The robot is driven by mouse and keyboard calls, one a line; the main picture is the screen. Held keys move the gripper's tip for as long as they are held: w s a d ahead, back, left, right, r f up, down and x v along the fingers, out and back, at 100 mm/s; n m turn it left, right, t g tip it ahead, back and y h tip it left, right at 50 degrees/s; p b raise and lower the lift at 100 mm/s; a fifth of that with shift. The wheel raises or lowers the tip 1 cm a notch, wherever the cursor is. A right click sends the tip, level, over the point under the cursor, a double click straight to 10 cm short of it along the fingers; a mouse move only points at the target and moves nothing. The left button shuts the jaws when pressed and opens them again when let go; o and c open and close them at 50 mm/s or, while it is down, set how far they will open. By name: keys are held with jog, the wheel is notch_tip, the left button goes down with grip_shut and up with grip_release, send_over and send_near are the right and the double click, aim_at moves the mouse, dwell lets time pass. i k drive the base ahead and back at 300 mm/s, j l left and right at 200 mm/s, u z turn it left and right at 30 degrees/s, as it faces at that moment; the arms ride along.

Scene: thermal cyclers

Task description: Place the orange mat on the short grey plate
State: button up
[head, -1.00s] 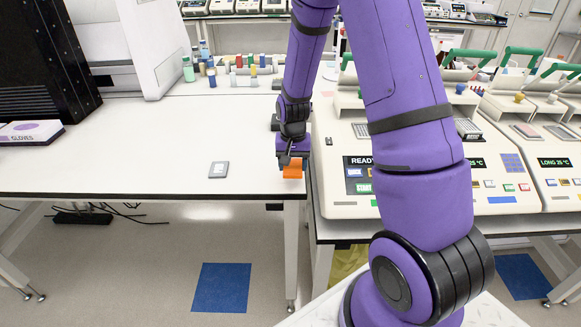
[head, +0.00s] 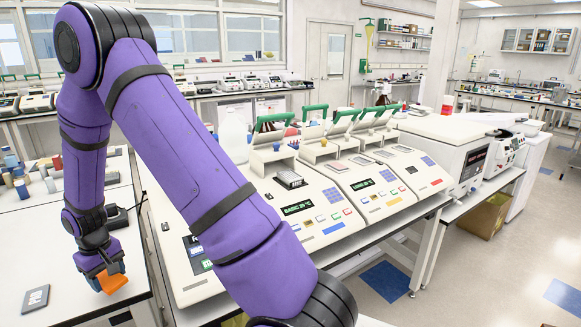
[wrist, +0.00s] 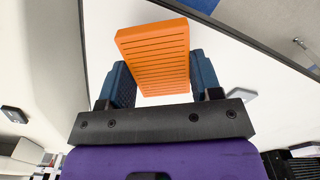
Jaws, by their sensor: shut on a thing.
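The orange mat (wrist: 155,55) is a slotted block held between the two blue fingers of my gripper (wrist: 160,78) in the wrist view. In the head view my gripper (head: 106,272) is at the lower left, shut on the orange mat (head: 112,284), over the white bench near its right edge. A small dark grey plate (head: 35,299) lies flat on the bench, left of the gripper and apart from it. The wrist view shows two small grey plates, one at the left (wrist: 14,114) and one partly hidden right of the gripper (wrist: 242,95). I cannot tell which is the short one.
Several thermal cyclers with green-handled lids (head: 315,195) stand on the bench at the right. Bottles and small vials (head: 20,180) stand on the left bench behind the gripper. A gap separates the two benches. The bench around the dark grey plate is mostly clear.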

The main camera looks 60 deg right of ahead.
aim_at(338, 165)
jog(key=k+l+z, duration=0.1)
jog(key=k+l, duration=0.15)
jog(key=k+l+z, duration=0.1)
jog(key=k+l, duration=0.15)
jog(key=l, duration=0.2)
jog(key=k+l+z, duration=0.1)
jog(key=k+l, duration=0.15)
jog(key=k+l+z, duration=0.1)
jog(key=l, duration=0.4)
jog(key=k, duration=0.1)
